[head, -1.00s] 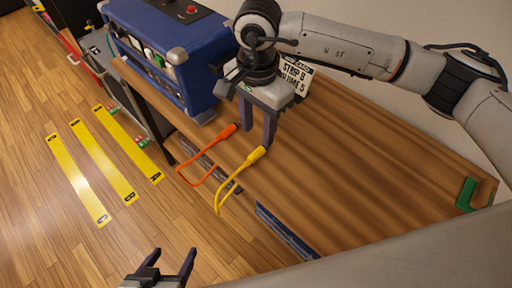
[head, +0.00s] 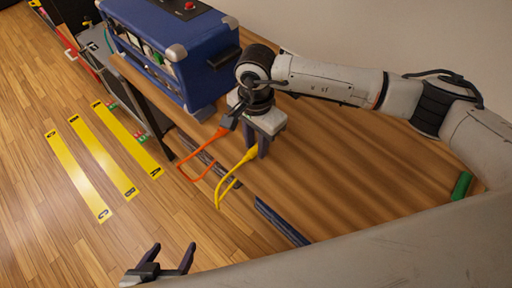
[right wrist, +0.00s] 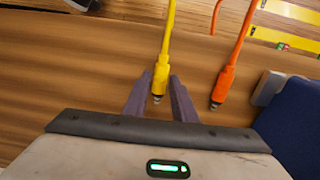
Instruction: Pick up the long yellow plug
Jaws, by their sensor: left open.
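The yellow plug (head: 247,156) lies at the bench's near edge with its yellow cable (head: 219,190) hanging over. My right gripper (head: 258,148) is over its tip, pointing down. In the right wrist view the yellow plug (right wrist: 160,75) lies between the two fingers of the right gripper (right wrist: 159,88), with slim gaps at its sides; contact cannot be told. My left gripper (head: 173,250) is open and empty, low in front of the bench. An orange plug (head: 228,121) lies left of the right gripper; it also shows in the right wrist view (right wrist: 222,85).
A blue amplifier (head: 180,60) stands on the bench (head: 340,160) behind and left of the right gripper. A green object (head: 461,186) lies at the far right. Yellow strips (head: 100,155) mark the floor. The bench's middle is clear.

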